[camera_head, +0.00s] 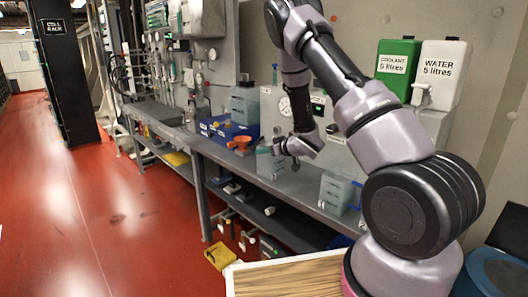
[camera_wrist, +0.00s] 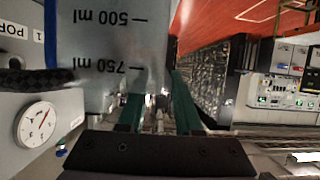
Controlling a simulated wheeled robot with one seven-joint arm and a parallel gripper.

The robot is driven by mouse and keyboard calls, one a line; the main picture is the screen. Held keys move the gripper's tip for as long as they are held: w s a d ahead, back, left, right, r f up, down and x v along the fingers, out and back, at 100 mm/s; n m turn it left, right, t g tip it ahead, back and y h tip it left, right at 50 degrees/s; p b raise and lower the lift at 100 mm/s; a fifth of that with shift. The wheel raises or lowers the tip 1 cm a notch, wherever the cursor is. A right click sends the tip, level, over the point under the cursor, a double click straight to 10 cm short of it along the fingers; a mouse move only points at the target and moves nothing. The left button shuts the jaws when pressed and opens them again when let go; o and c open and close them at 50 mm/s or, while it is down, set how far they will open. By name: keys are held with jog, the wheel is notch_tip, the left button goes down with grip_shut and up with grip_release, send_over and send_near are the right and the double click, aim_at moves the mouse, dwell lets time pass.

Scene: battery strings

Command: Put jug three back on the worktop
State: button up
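A clear grey jug (camera_head: 268,165) is at the front of the worktop (camera_head: 305,190) in the head view. I cannot tell whether it rests there or is held just above. My gripper (camera_head: 280,148) is at its upper right side. In the wrist view a jug (camera_wrist: 110,40) with 500 ml and 750 ml marks fills the upper left. The gripper's dark green fingers (camera_wrist: 158,105) stand apart, the left one over the jug and the right one past its edge. What lies between their tips is unclear. No jug number is readable.
Another jug (camera_head: 336,190) stands at the right of the worktop, and a bigger container (camera_head: 244,105) stands behind. Blue bins (camera_head: 225,133) and an orange item (camera_head: 240,143) lie to the left. A gauge panel (camera_head: 340,145) stands behind. Bare worktop shows between the two jugs.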

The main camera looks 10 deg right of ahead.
jog(key=shift+r, duration=0.1)
jog(key=shift+s+d+r, duration=0.15)
jog(key=shift+r, duration=0.05)
jog(key=v, duration=1.1)
jog(key=s+d+r+m+h, duration=0.3)
jog(key=d+r+m+h, duration=0.15)
jog(key=r, duration=0.55)
jog(key=s+d+r+m+h, duration=0.25)
jog(key=d+r, duration=0.25)
jog(key=r, duration=0.4)
jog(key=s+a+r+m+g, duration=0.1)
jog(key=s+a+r, duration=0.1)
jog(key=s, duration=0.6)
jog(key=s+a+r+m+g+y, duration=0.1)
jog(key=s+a+r, duration=0.2)
jog(key=s, duration=0.5)
jog(key=s+a+r+m+g, duration=0.2)
jog(key=s+r, duration=0.1)
jog(key=s, duration=0.5)
jog(key=shift+a+y, duration=0.35)
jog(key=shift+y, duration=0.05)
jog(key=shift+w, duration=0.1)
